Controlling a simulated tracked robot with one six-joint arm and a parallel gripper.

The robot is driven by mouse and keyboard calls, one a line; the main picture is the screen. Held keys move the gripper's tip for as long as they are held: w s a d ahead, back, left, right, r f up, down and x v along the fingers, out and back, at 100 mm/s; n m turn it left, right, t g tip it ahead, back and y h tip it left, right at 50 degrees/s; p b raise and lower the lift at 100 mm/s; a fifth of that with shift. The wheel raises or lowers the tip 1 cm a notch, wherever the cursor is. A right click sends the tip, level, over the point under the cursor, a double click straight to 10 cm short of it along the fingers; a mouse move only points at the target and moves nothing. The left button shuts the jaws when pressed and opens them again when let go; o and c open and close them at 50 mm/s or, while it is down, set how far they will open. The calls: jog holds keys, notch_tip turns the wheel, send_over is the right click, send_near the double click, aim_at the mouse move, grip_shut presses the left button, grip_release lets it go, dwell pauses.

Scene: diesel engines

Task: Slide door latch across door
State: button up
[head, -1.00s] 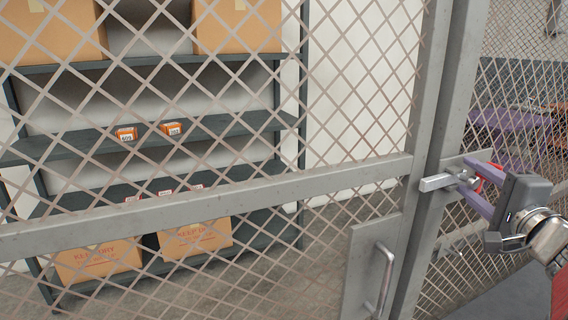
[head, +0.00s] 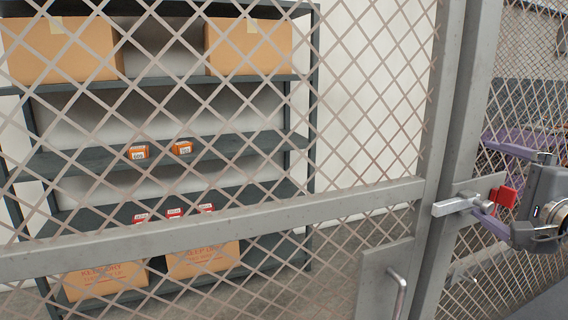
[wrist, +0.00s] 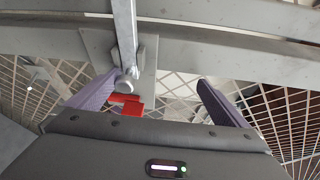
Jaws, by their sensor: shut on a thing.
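The door latch (head: 458,206) is a pale metal bar on a plate at the right post. Its left end overlaps the upright of the mesh door (head: 300,216), bridging the seam. A red tab (head: 503,196) stands at its right end. In the wrist view, the latch bar (wrist: 124,35) runs up from the red tab (wrist: 128,104). My gripper (head: 487,178) has its purple fingers spread wide, one above and one below the latch end. The wrist view shows my gripper (wrist: 152,92) with a clear gap and the red tab nearer the left finger; whether they touch is unclear.
A door handle (head: 398,295) on a plate sits below the latch. Behind the mesh stands a dark shelf (head: 90,160) with cardboard boxes (head: 250,45) and small orange boxes. More mesh fencing lies right of the post, close to my gripper.

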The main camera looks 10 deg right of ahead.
jog(key=shift+s+a+r, duration=0.15)
jog(key=shift+s+r, duration=0.1)
jog(key=shift+s, duration=0.3)
jog(key=shift+s+a+r, duration=0.1)
jog(key=shift+s+r, duration=0.15)
jog(key=shift+s, duration=0.25)
jog(key=shift+c, duration=0.4)
jog(key=shift+v, duration=1.75)
jog(key=c, duration=1)
jog(key=shift+f+v, duration=0.3)
jog(key=shift+v, duration=1.4)
jog(key=shift+f+v, duration=0.25)
jog(key=shift+v, duration=1.5)
jog(key=shift+f+v, duration=0.3)
jog(key=shift+v, duration=1.4)
